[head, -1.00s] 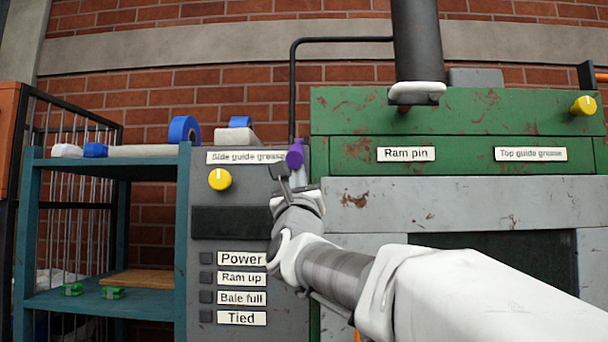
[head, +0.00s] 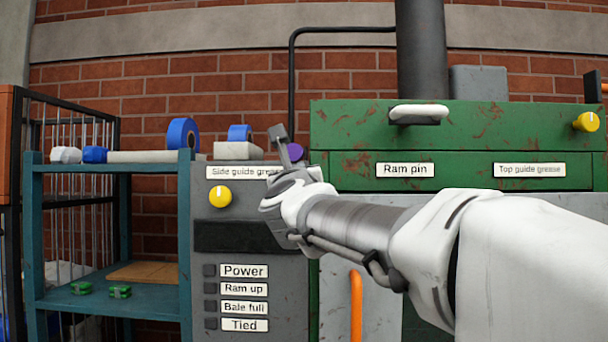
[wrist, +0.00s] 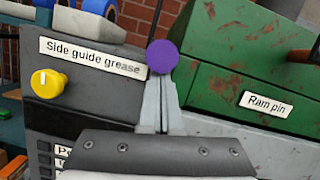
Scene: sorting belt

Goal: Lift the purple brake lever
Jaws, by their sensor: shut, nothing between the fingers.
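The brake lever shows as a round purple knob (wrist: 162,56) in the wrist view, in front of the gap between the grey console and the green machine. In the head view the purple knob (head: 295,152) is partly hidden behind my gripper. My gripper (wrist: 164,86) is shut with nothing between its fingers. Its fingertips appear right below the knob in the wrist view; I cannot tell whether they touch it. In the head view my gripper (head: 280,140) overlaps the knob's left side. The lever's shaft is mostly hidden.
The grey console (head: 255,325) with its yellow dial (head: 220,196) stands left of my gripper. The green machine (head: 345,145), with a white handle (head: 419,113), is to the right. A teal shelf (head: 110,168) holding blue tape is farther left.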

